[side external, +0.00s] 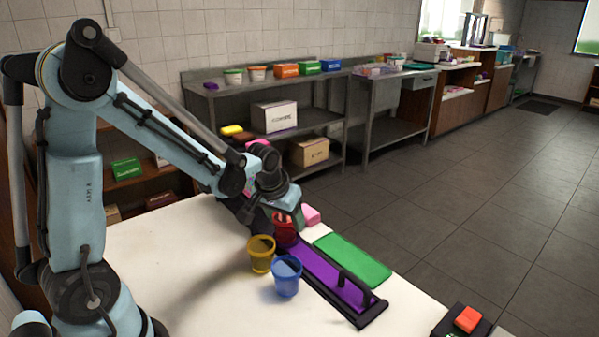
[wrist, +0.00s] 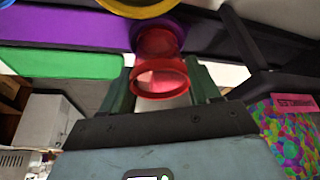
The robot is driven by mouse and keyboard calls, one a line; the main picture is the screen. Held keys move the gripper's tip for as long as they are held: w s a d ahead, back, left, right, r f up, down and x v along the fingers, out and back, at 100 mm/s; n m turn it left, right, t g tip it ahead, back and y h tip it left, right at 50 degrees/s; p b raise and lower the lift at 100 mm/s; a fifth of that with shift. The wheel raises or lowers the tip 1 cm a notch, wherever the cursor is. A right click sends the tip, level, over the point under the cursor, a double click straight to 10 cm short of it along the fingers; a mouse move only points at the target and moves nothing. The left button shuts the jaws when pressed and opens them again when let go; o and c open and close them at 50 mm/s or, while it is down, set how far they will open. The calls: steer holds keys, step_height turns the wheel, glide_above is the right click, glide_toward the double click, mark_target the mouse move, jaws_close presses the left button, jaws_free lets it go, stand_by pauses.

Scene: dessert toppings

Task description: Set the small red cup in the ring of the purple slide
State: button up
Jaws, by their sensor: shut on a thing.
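The small red cup (wrist: 158,76) is between the two dark green fingers of my gripper (wrist: 161,88), which is shut on it. In the side view, the red cup (side external: 284,230) is partly hidden below my gripper (side external: 287,216). The purple slide (side external: 318,270) lies in a black track with a black handle at its near end. The red cup is over the far end of this slide. In the wrist view, a purple rounded part (wrist: 178,27) of the slide shows around the cup's lower end. I cannot tell whether the cup is seated in the ring or just above it.
A yellow cup (side external: 261,255) and a blue cup (side external: 286,277) stand beside the slide on the white table (side external: 200,285). A green slab (side external: 352,259) lies on its other side. A pink object (side external: 311,214) is behind my gripper. The table's left front is clear.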

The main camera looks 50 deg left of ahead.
steer(key=shift+f, duration=0.1)
steer(key=o, duration=1.1)
steer(key=v, duration=1.2)
steer(key=s+d+f+m+t+h, duration=0.1)
steer(key=s+d+m+t, duration=0.2)
steer(key=s+d, duration=0.3)
steer(key=shift+s+d+f+m+h, duration=0.25)
steer(key=shift+d+f+m+h, duration=0.15)
steer(key=shift+d+m, duration=0.55)
steer(key=shift+d, duration=0.15)
